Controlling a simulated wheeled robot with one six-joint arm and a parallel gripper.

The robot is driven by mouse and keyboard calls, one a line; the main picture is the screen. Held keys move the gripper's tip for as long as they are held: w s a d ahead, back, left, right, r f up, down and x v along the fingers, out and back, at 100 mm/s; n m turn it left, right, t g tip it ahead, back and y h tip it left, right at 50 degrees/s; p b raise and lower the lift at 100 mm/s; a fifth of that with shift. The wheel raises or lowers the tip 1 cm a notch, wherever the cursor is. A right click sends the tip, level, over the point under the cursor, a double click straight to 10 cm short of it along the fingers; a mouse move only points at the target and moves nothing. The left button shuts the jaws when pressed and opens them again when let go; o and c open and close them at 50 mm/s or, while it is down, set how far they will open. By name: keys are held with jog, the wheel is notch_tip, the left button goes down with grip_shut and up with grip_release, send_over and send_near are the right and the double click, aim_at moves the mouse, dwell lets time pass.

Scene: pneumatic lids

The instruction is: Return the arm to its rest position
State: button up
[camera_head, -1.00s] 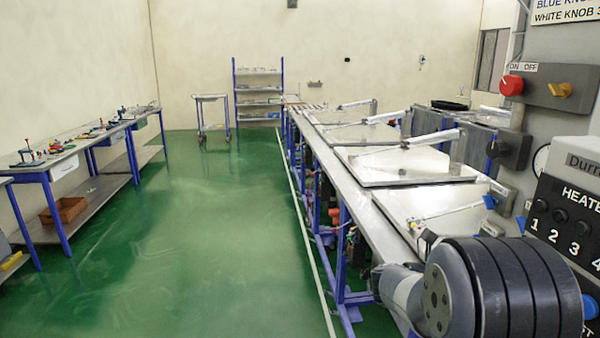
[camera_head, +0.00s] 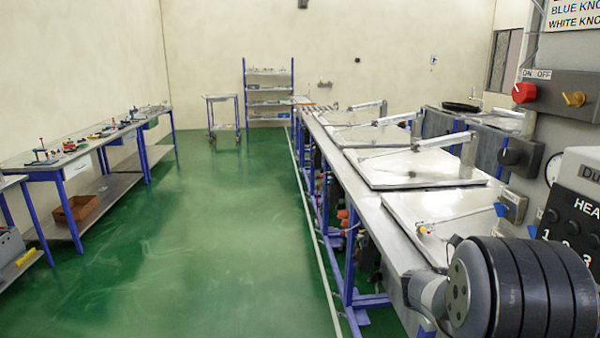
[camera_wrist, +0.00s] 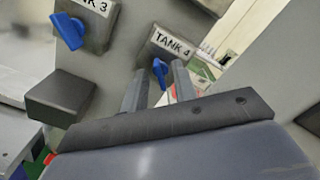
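My arm (camera_head: 520,290) shows at the lower right of the head view as a thick dark grey, ribbed joint with a lighter round cap. My gripper is out of sight in the head view. In the wrist view my gripper (camera_wrist: 158,82) shows two dark fingers standing apart with a gap between them. Nothing is held in that gap. A blue knob under the TANK 4 label (camera_wrist: 160,72) shows through it, apparently beyond the fingers.
A bench with several lidded tanks (camera_head: 405,163) runs along the right, beside a control panel (camera_head: 575,220) close to my arm. Workbenches (camera_head: 70,160) line the left wall. The green floor (camera_head: 220,240) between is clear. Another blue knob (camera_wrist: 68,31) is at upper left in the wrist view.

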jog(key=m+b, duration=0.5)
jog(key=m, duration=0.1)
jog(key=m+b, duration=1.2)
jog(key=shift+a, duration=0.4)
dwell(0.5)
